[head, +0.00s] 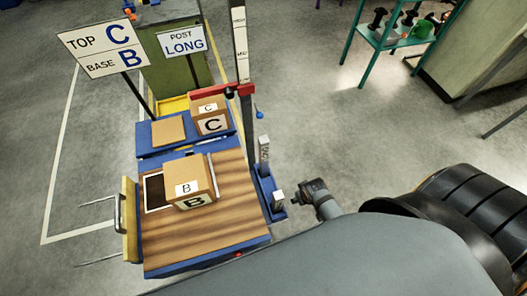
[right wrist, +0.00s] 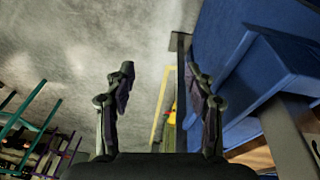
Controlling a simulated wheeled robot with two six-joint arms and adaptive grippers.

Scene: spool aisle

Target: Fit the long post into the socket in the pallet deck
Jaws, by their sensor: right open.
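The pallet deck (head: 225,230) is a brown wooden top with blue edges. A dark, white-edged patch (head: 154,190) shows on it, partly covered by box B; I cannot tell whether this is the socket. Two grey posts stand upright in a blue rack (head: 268,185) at the deck's right: a taller, labelled post (head: 264,150) at the back and a shorter post (head: 278,199) in front. My right gripper (head: 299,196) is open and empty, just right of the shorter post. In the right wrist view its open fingers (right wrist: 158,90) have nothing between them. My left gripper is out of view.
Box B (head: 190,183) sits on the deck. Box C (head: 210,115) is on a blue platform (head: 185,145) behind. Signs read "TOP C, BASE B" (head: 104,48) and "POST LONG" (head: 182,42). A marked mast (head: 240,50) with a red arm rises nearby.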

